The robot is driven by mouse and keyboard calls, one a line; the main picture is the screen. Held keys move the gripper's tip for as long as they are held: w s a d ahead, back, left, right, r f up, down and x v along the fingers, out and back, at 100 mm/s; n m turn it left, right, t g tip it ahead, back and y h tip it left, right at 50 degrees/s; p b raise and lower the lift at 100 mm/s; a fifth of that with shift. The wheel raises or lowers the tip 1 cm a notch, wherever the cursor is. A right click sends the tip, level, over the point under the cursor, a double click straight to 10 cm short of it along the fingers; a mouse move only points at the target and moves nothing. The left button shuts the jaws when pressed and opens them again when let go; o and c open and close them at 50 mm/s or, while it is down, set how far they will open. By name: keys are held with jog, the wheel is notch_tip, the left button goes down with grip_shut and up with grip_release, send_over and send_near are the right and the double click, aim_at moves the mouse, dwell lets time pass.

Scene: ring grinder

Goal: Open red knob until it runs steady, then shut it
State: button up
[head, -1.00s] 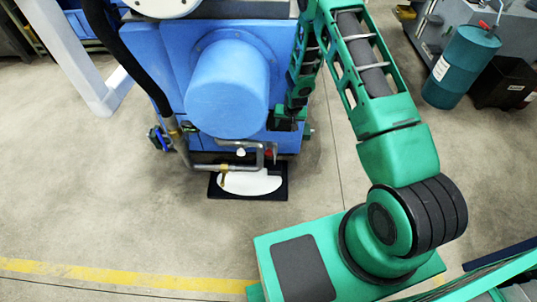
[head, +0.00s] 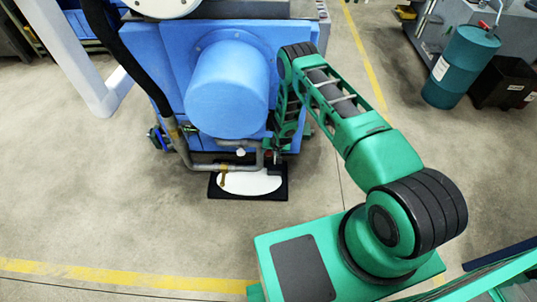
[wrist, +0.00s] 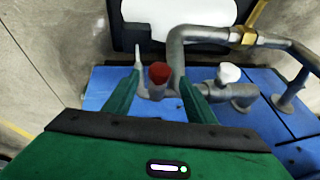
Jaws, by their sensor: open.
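The red knob (wrist: 159,73) shows in the wrist view, on a grey pipe fitting on the blue machine. My gripper (wrist: 160,85) is open, with one green finger on each side of the knob. I cannot tell whether either finger touches it. In the head view my gripper (head: 273,160) is low at the machine's front right, and the red knob is hidden there by the gripper. A grey bent pipe (head: 210,168) with a brass nozzle (head: 222,178) hangs over a black tray (head: 214,190) holding a white surface. No flow from the nozzle can be made out.
A white knob (wrist: 228,73) sits on the pipework beside the red one; it also shows in the head view (head: 240,152). The blue machine (head: 168,70) stands close behind. A blue-handled valve (head: 157,138) is at its left. The floor in front is clear.

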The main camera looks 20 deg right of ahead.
aim_at(270, 152)
jog(key=shift+x, duration=2.15)
jog(key=c, duration=1)
